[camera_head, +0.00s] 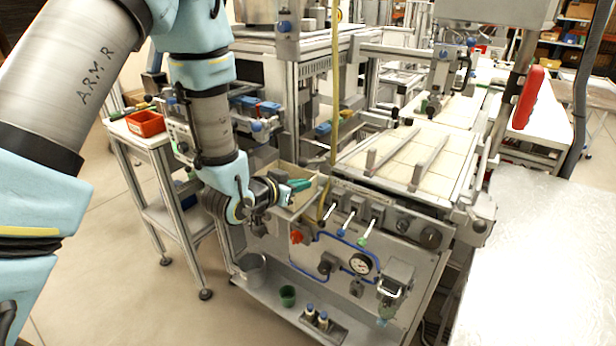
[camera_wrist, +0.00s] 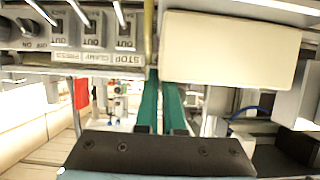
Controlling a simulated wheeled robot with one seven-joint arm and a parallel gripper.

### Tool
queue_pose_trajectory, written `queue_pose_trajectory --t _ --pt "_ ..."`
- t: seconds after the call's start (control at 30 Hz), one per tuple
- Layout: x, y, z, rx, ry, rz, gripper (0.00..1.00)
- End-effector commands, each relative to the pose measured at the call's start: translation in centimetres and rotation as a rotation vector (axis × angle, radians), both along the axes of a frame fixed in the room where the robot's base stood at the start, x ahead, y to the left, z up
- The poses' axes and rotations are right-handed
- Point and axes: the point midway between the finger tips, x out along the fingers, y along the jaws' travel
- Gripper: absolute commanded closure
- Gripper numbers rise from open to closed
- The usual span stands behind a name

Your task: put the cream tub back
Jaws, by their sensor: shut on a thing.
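The cream tub (camera_head: 308,200) is a pale, box-shaped container beside the front panel of the machine in the head view. In the wrist view one plain side of the tub (camera_wrist: 232,48) fills the upper right. My gripper (camera_head: 300,185) has green fingers that reach to the tub. In the wrist view the fingers (camera_wrist: 160,82) are close together, with their tips at the lower left of the tub's side. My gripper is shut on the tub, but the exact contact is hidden. The tub's far parts and underside are partly hidden.
The machine's panel has levers (camera_head: 346,222), a gauge (camera_head: 361,264) and blue hoses close by. A yellow upright pole (camera_head: 335,90) stands right beside the tub. A red bin (camera_head: 145,124) sits on the side table at left. A green cup (camera_head: 288,296) stands on the lower shelf.

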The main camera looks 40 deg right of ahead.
Motion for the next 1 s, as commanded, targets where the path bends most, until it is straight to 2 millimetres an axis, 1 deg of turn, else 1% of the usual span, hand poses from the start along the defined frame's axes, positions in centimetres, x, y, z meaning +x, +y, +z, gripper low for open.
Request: queue_pose_trajectory --t 0.3,0.33,0.5,0.6,0.83,1.0 --pt "-0.02 0.04 -0.24 -0.002 -0.001 0.000 1.00" --pt "-0.02 0.05 -0.18 -0.002 -0.001 0.000 0.93" --pt "-0.02 0.04 -0.12 -0.002 -0.001 0.000 0.73" --pt "-0.02 0.04 -0.12 -0.002 -0.001 0.000 0.64" --pt "-0.02 0.04 -0.08 -0.002 -0.001 0.000 0.64" --pt "0.08 -0.13 0.34 -0.003 -0.001 0.000 0.64"
